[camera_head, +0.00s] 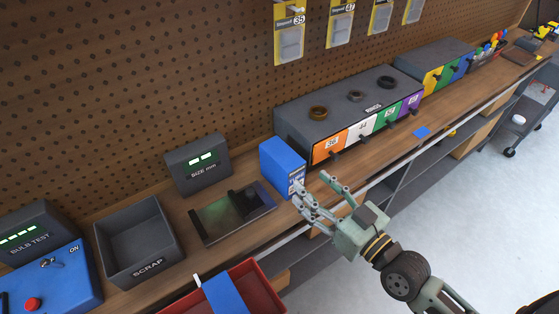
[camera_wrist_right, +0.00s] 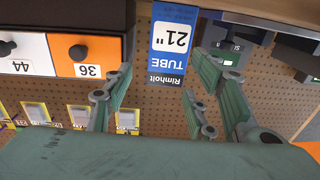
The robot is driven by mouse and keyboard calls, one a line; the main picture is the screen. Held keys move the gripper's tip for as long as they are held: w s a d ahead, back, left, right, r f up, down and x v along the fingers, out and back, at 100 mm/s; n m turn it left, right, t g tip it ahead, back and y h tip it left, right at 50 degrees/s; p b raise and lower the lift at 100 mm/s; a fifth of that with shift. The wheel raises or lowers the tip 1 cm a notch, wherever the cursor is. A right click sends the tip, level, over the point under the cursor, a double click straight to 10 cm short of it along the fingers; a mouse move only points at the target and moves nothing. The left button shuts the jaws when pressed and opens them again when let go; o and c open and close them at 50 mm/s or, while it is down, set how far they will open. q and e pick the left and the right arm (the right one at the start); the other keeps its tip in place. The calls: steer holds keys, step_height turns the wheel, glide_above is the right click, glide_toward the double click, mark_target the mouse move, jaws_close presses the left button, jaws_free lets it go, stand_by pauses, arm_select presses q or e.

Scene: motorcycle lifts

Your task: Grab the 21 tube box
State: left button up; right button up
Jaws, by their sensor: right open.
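The 21 tube box is a blue box (camera_head: 282,166) standing on the wooden workbench, left of the drawer unit. In the right wrist view its blue and white face, reading 21" TUBE Rimholt, shows upside down (camera_wrist_right: 174,45). My right gripper (camera_head: 323,190) is open just in front of the box's right side in the head view. In the wrist view the box face lies between and beyond the spread fingers (camera_wrist_right: 165,100). I cannot tell whether a finger touches it. My left gripper is not in view.
The drawer unit (camera_head: 340,107) stands right of the box. Left of it are a shallow tray (camera_head: 262,207), a size display (camera_head: 197,163) and a scrap bin (camera_head: 140,240). A red bin (camera_head: 265,290) sits in front. A pegboard (camera_head: 130,80) rises behind.

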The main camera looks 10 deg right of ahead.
mark_target(298, 175)
steer(key=shift+w+a+r+p, duration=0.45)
steer(key=shift+w+a+r, duration=0.1)
steer(key=shift+w+a, duration=0.3)
steer(key=x, duration=0.3)
steer(key=shift+w+f+p, duration=0.15)
steer(key=shift+f+p, duration=0.15)
steer(key=shift+p, duration=0.05)
steer(key=p+x, duration=0.1)
steer(key=x, duration=0.4)
steer(key=shift+a, duration=0.15)
steer(key=shift+w+a, duration=0.1)
steer(key=shift+w, duration=0.05)
steer(key=shift+c, duration=0.4)
steer(key=c, duration=1.1)
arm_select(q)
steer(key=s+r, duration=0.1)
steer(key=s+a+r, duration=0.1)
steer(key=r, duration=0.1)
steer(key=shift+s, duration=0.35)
arm_select(e)
steer(key=shift+c, duration=0.4)
